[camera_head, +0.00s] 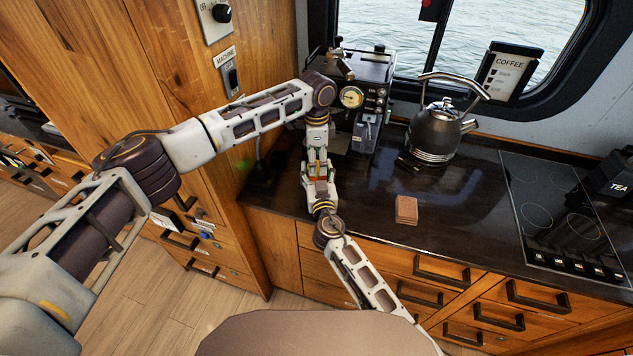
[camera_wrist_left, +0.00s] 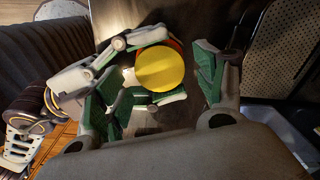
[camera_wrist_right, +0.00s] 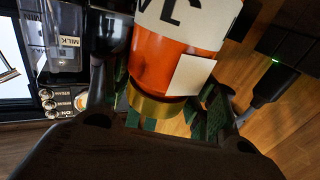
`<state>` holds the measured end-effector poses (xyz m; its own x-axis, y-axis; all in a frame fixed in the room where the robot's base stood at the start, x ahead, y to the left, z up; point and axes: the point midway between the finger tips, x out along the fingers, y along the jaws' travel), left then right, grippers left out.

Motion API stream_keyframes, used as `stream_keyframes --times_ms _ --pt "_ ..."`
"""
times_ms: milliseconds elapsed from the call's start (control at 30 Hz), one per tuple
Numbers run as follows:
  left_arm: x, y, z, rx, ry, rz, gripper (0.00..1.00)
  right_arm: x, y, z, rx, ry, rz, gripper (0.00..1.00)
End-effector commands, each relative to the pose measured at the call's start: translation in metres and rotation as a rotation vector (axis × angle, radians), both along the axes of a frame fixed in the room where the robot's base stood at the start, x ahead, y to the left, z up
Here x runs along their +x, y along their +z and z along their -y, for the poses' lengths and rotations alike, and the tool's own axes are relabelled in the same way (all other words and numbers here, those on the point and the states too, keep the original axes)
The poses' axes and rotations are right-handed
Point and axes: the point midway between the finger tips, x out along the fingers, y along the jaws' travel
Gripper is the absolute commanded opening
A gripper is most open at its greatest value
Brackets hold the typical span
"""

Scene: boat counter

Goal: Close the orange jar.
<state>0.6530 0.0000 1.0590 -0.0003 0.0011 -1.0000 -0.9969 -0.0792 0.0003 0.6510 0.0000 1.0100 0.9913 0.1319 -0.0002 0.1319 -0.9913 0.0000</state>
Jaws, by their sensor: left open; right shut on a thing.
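The orange jar (camera_wrist_right: 180,62) has a white label and shows close up in the right wrist view, with a gold band (camera_wrist_right: 160,108) at its lower end there. My right gripper (camera_head: 321,192) is shut on the jar above the counter. In the left wrist view a round yellow-gold lid (camera_wrist_left: 160,69) faces the camera, with an orange edge behind it. I cannot tell whether the lid sits fully on the jar. My left gripper (camera_head: 318,163) points down from above and is open, with its fingers (camera_wrist_left: 160,90) on either side of the lid. The grippers mostly hide the jar in the head view.
The coffee machine (camera_head: 360,98) stands just behind the grippers. A kettle (camera_head: 437,132) and a small brown block (camera_head: 407,209) are on the dark counter (camera_head: 455,195) to the right. Farther right are the cooktop (camera_head: 565,215) and a tea canister (camera_head: 612,178). A wooden cabinet wall (camera_head: 215,130) is on the left.

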Motion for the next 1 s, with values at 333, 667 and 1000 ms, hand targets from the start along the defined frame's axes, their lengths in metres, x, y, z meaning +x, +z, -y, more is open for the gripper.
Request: stream_keyframes --times_ms 333,667,1000 --pt "0.0 -0.021 0.0 -0.001 0.0 0.0 0.71 0.0 0.0 0.0 0.0 0.0 0.0 0.0" --pt "0.0 -0.022 0.0 -0.001 -0.001 0.0 0.65 0.0 0.0 0.0 -0.001 0.0 0.0 0.0" --pt "0.0 -0.022 0.0 -0.001 -0.001 0.001 0.53 0.0 0.0 0.0 -0.001 0.0 0.0 0.0"
